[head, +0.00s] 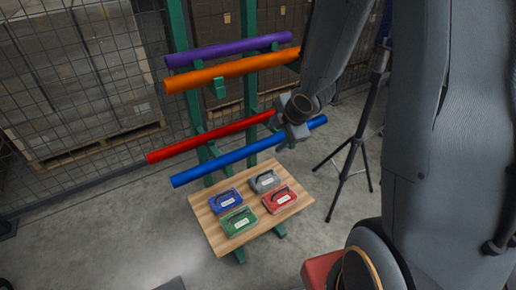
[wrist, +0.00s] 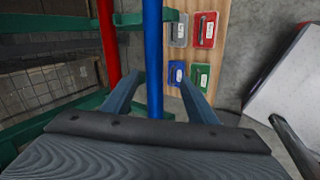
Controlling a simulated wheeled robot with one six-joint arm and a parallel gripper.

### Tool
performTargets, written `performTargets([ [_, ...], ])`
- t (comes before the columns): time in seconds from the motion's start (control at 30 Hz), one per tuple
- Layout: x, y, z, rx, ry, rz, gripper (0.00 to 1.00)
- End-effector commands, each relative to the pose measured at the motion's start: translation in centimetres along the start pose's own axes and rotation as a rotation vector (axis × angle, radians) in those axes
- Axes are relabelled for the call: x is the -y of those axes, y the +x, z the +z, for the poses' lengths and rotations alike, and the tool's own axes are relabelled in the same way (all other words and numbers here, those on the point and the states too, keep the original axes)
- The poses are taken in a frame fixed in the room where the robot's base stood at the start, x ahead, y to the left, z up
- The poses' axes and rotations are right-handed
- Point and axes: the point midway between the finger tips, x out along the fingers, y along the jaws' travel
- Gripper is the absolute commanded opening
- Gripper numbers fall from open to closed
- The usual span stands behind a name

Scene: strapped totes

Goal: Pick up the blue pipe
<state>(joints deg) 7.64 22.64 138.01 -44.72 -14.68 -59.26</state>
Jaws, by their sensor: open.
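The blue pipe (head: 230,158) lies across the lower arms of a green rack in the head view, in front of the red pipe (head: 205,138). My gripper (head: 290,132) is at the right part of the blue pipe and hides a piece of it. In the wrist view the blue pipe (wrist: 153,55) runs between the two open fingers of my gripper (wrist: 160,92), nearer the left finger. I cannot tell whether a finger touches it. The red pipe (wrist: 108,45) lies outside the left finger in the wrist view.
A purple pipe (head: 228,49) and an orange pipe (head: 225,72) lie higher on the green rack (head: 250,95). Below, a wooden table (head: 215,232) bears several small coloured totes. A black tripod (head: 350,155) stands to the right. A mesh fence is behind.

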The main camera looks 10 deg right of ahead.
Motion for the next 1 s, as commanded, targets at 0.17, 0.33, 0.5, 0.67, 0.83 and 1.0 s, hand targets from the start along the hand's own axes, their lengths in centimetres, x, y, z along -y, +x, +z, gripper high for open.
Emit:
performTargets([
  [0.17, -0.5, 1.8, -0.8, -0.054, -0.152, 0.036, 0.53],
  [0.33, -0.6, 3.6, -1.0, -0.057, -0.160, 0.038, 0.53],
  [0.5, -0.7, 5.0, -1.0, -0.057, -0.158, 0.038, 0.53],
  [0.67, -1.0, 7.1, -1.0, -0.056, -0.158, 0.036, 0.53],
  [0.83, -1.1, 8.7, -1.1, -0.055, -0.157, 0.038, 0.53],
  [1.0, -1.1, 9.1, -1.1, -0.055, -0.157, 0.039, 0.53],
])
